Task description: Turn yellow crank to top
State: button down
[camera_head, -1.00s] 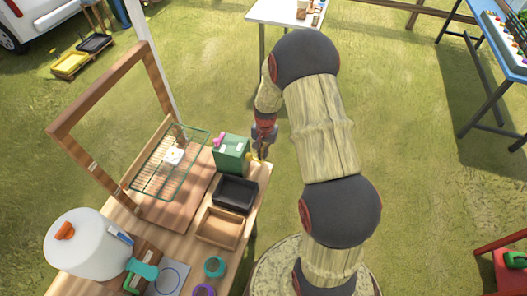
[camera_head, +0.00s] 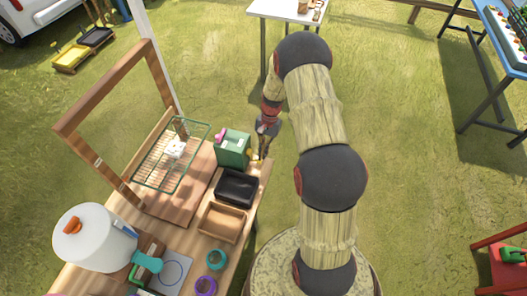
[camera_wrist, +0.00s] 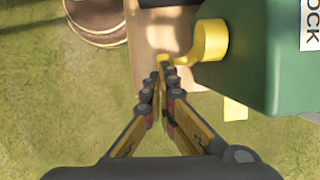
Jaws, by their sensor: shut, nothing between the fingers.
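The green box (camera_head: 232,148) stands at the right end of the wooden workbench, with a pink part on its top left. In the wrist view the box (camera_wrist: 265,60) fills the upper right, and a white label ending in "OCK" shows at the edge. The yellow crank (camera_wrist: 208,41) sticks out from the box's left face; a thin yellow part reaches left to the fingertips. My gripper (camera_wrist: 161,72) is shut and empty, its tips at or very near that part; I cannot tell whether they touch. In the head view my gripper (camera_head: 263,153) is just right of the box.
A black tray (camera_head: 237,187) and a brown tray (camera_head: 222,222) sit in front of the box. A green wire rack (camera_head: 160,172) stands to its left, and a white pot (camera_head: 93,238) stands at the near left.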

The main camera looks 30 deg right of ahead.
jog(key=shift+s+a+f, duration=0.1)
jog(key=shift+s+f, duration=0.05)
jog(key=shift+f, duration=0.05)
jog(key=shift+s+a+f, duration=0.35)
jog(key=shift+s+f, duration=0.15)
dwell(1.5)
jog(key=shift+w+d+r, duration=0.25)
jog(key=shift+d+r, duration=0.1)
jog(key=w+d+f+p+v, duration=0.1)
jog(key=w+d+p+v, duration=0.1)
jog(key=v, duration=1)
jog(key=shift+r, duration=0.45)
